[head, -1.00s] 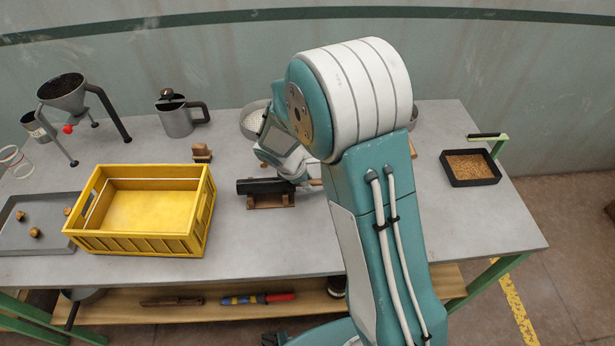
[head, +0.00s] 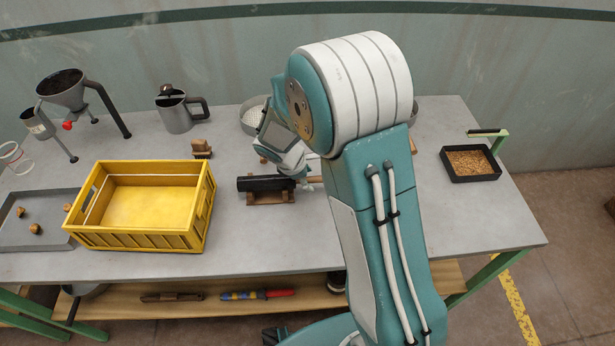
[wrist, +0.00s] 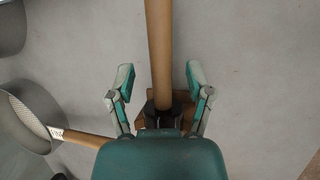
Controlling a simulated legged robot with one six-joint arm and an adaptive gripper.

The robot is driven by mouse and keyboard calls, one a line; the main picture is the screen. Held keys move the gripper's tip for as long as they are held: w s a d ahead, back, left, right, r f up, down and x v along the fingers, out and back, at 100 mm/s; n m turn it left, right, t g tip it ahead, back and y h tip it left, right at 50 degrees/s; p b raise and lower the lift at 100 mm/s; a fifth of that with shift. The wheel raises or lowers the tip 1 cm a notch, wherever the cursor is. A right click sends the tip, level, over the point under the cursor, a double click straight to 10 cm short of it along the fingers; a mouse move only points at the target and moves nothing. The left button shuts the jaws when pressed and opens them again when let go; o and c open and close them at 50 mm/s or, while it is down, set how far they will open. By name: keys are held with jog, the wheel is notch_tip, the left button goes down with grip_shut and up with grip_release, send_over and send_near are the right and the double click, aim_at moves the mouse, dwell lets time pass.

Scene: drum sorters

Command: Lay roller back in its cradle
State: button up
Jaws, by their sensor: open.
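The roller has a black drum (head: 265,184) and a wooden handle (head: 316,180) that extends to the right. In the head view the drum lies level along a low wooden cradle (head: 270,198); I cannot tell if it is fully seated. In the wrist view the handle (wrist: 159,50) runs down the middle to a dark end (wrist: 163,116), with some cradle wood beside it. My gripper (wrist: 160,85) is open, its fingers apart on either side of the handle and touching neither side. My wrist housing hides most of the drum there, and my arm partly hides the handle in the head view.
A yellow crate (head: 207,205) stands left of the cradle, with a small brush (head: 201,150) behind it. A round sieve (head: 252,118) sits behind my wrist; its handle (wrist: 85,138) points towards my gripper in the wrist view. A grain tray (head: 443,163) is at right.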

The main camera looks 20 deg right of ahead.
jog(key=v, duration=1.2)
jog(key=s+d+r+m+t+y, duration=0.2)
jog(key=s+r+m, duration=0.4)
jog(key=s, duration=0.4)
jog(key=s+d+r+m+t+y, duration=0.2)
jog(key=s+r+m, duration=0.5)
jog(key=s+m, duration=0.2)
jog(key=s, duration=0.2)
jog(key=shift+s+d+r+y, duration=0.2)
jog(key=shift+s+d+y, duration=0.15)
jog(key=shift+d+y, duration=0.05)
